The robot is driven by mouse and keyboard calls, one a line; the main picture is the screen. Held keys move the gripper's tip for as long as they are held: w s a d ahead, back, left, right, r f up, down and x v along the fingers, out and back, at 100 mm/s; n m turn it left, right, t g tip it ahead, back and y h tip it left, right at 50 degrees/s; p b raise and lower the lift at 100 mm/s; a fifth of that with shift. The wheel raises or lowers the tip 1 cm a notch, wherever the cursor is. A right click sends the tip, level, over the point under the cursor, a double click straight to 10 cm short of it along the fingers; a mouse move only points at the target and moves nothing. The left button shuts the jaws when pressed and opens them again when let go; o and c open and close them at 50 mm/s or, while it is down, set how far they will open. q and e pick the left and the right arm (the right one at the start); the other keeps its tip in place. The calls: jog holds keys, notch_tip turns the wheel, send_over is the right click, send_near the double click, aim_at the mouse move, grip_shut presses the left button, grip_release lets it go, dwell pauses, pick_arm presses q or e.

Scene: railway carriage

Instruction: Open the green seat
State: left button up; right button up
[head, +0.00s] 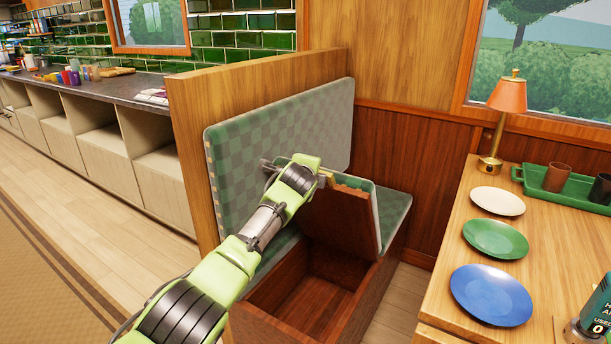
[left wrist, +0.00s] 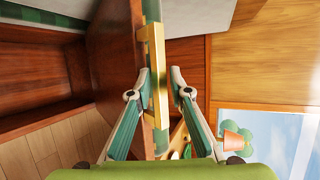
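The green checkered seat lid (head: 366,205) is tilted up, standing steeply above its wooden box. The open box interior (head: 318,300) shows below it and looks empty. A brass handle (left wrist: 158,75) is fixed at the lid's edge; part of it also shows in the head view (head: 326,179). My left gripper (left wrist: 160,82) has its fingers on both sides of the handle, closed in around it; a narrow gap seems to show on the right side. In the head view the left gripper (head: 295,172) is at the lid's raised edge. My right gripper is in neither view.
The checkered backrest (head: 290,125) stands behind against a wooden partition (head: 185,150). At right, a wooden table (head: 455,265) holds plates, a lamp (head: 507,105), and a green tray (head: 522,177) with cups. A bottle (head: 594,318) is at the lower right. Open floor lies at left.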

pick_arm(q)
jog(key=v, duration=1)
jog(key=shift+s, duration=0.25)
